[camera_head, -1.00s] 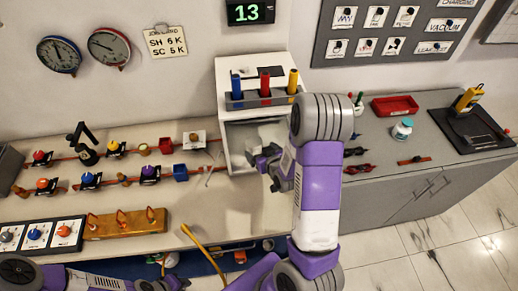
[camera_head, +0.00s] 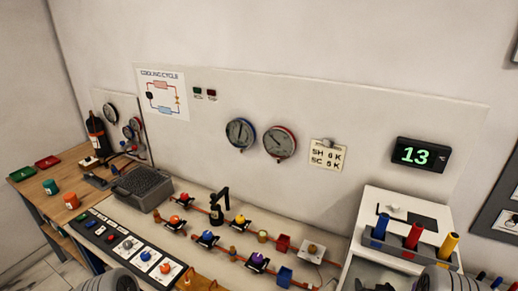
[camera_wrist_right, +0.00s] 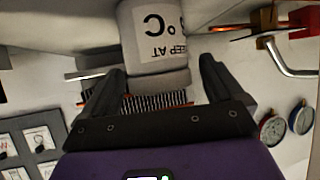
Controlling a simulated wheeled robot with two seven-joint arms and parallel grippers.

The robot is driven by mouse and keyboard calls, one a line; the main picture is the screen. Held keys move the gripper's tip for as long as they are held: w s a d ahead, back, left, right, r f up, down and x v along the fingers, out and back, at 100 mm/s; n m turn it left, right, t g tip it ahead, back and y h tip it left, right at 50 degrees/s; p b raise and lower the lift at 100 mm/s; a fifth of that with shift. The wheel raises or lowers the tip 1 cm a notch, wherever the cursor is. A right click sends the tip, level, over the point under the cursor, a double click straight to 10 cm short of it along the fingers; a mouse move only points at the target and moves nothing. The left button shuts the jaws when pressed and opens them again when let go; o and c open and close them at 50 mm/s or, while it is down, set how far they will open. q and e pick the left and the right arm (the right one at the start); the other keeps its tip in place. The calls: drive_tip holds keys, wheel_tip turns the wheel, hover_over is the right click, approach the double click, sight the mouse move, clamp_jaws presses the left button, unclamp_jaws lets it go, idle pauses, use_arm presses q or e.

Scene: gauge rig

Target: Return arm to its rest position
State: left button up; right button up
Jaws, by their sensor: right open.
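My right gripper (camera_wrist_right: 163,66) is open in the right wrist view, with its two dark fingers spread apart. A white cylinder (camera_wrist_right: 155,30) with upside-down lettering, partly reading "EEP AT" and "°C", shows beyond and between the fingertips. I cannot tell whether the fingers touch it. In the head view a dark part of my right gripper (camera_head: 376,285) shows at the bottom edge, by the white box (camera_head: 400,208). My right arm (camera_head: 445,281) is cut off at the bottom right. A grey part of my left arm (camera_head: 110,282) shows at the bottom left; its gripper is out of view.
Blue, red and yellow cylinders (camera_head: 413,236) stand in the box's front rack. A bench (camera_head: 310,232) with valves and red piping lies left of it. Two gauges (camera_head: 279,142) hang on the wall. A wooden table (camera_head: 45,187) stands far left. A metal bar (camera_wrist_right: 285,65) shows in the wrist view.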

wheel_tip(320, 180, up, 3)
drive_tip(key=shift+s+f, duration=0.1)
drive_tip(key=shift+s, duration=0.05)
drive_tip(key=shift+r, duration=0.5)
